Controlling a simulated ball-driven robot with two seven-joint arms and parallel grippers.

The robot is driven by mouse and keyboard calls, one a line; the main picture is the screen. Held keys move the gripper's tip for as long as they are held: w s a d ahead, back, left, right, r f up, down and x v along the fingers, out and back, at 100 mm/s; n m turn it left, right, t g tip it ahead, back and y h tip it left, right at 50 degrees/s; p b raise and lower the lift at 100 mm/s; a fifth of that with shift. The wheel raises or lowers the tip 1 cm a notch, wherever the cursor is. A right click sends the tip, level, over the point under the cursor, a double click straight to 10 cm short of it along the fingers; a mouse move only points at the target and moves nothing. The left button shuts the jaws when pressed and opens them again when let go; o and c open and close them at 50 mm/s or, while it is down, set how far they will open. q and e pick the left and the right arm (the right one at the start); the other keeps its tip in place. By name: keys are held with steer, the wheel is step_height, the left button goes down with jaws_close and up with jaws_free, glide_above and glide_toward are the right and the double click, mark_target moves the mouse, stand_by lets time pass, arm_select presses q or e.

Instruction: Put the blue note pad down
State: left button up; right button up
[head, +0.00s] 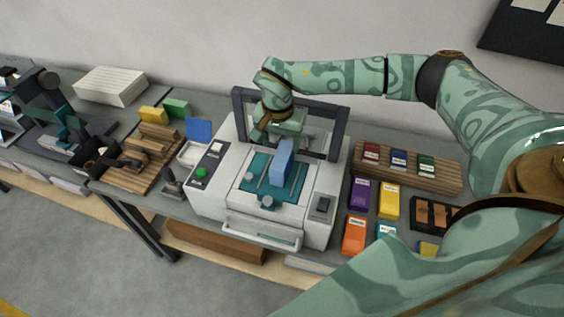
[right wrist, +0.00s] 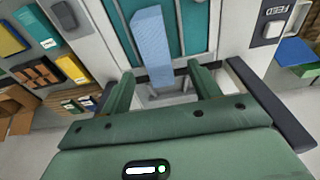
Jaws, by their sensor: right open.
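The blue note pad (head: 283,162) stands upright, narrow edge up, on the teal bed (head: 256,189) of the white machine. In the right wrist view the pad (right wrist: 151,46) shows as a tall light-blue block just ahead of the fingers. My right gripper (head: 277,138) is at the machine's dark frame, just behind the pad in the head view. My left gripper is out of view.
A dark upright frame (head: 341,124) surrounds my right gripper. A white tray with a blue panel (head: 199,130) is left of the machine. Coloured packs, including a purple one (head: 359,193), and a wooden rack (head: 440,175) stand to the right. A striped wooden rack (head: 149,170) is further left.

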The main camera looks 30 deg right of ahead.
mark_target(282, 155)
steer(key=f, duration=0.4)
steer(key=shift+s+d+f, duration=0.1)
steer(key=shift+d+f, duration=0.1)
steer(key=shift+f, duration=0.05)
steer(key=c, duration=1.2)
steer(key=shift+r, duration=0.1)
steer(key=shift+c, duration=0.2)
